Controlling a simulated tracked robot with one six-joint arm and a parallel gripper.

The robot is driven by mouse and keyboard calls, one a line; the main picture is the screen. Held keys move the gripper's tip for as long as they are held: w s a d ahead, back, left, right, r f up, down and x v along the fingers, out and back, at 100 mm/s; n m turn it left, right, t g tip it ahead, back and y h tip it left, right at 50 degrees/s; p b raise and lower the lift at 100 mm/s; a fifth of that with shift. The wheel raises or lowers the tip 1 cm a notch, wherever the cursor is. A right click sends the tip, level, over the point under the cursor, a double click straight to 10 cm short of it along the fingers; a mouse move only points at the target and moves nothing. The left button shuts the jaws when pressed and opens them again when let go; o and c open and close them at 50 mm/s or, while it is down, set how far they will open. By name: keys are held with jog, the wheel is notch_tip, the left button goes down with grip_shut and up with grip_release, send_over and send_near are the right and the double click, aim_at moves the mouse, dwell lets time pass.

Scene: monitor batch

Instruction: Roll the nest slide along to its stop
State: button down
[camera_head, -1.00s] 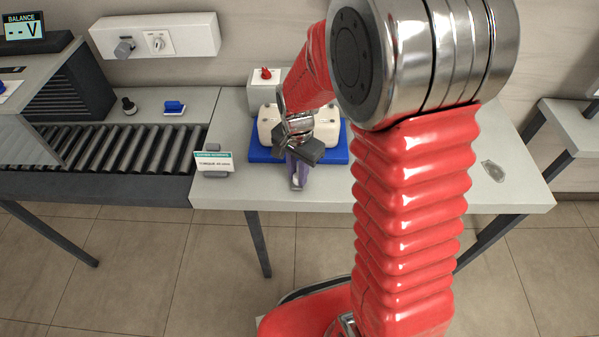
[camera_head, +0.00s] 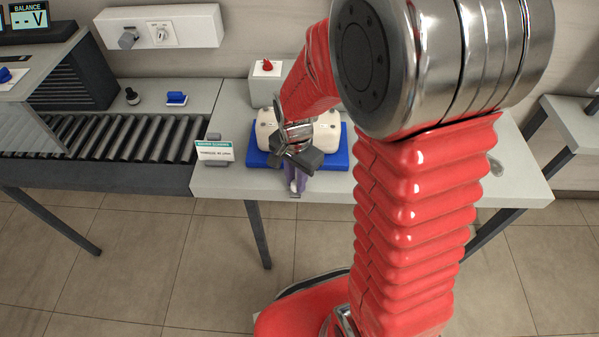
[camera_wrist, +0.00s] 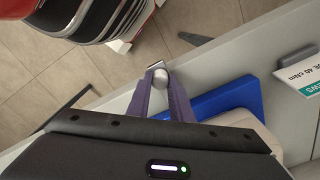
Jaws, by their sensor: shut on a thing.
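The nest slide appears as a blue plate (camera_head: 337,160) bearing a cream block (camera_head: 268,122) on the grey bench, partly hidden behind my arm. In the wrist view the blue plate (camera_wrist: 232,98) and cream block (camera_wrist: 240,118) lie beyond my fingers. My gripper (camera_head: 296,184) is in front of the plate at the bench's front edge. Its purple fingers are shut on a round silver knob (camera_wrist: 160,78), which also shows in the head view (camera_head: 293,187). How the knob joins the slide is hidden.
A white sign (camera_head: 214,151) stands on the bench left of the slide. A roller conveyor (camera_head: 120,139) runs further left. A pale box with a red knob (camera_head: 267,66) stands behind the block. The bench (camera_head: 235,185) is bare between sign and gripper.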

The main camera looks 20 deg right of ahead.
jog(key=shift+s+a+f, duration=0.1)
jog(key=shift+s+a, duration=0.05)
jog(key=shift+s, duration=0.45)
jog(key=c, duration=1.6)
grip_release()
jog(key=shift+w, duration=0.1)
jog(key=shift+w+r, duration=0.1)
jog(key=shift+r, duration=0.8)
notch_tip(320, 180, up, 12)
jog(key=shift+r, duration=0.1)
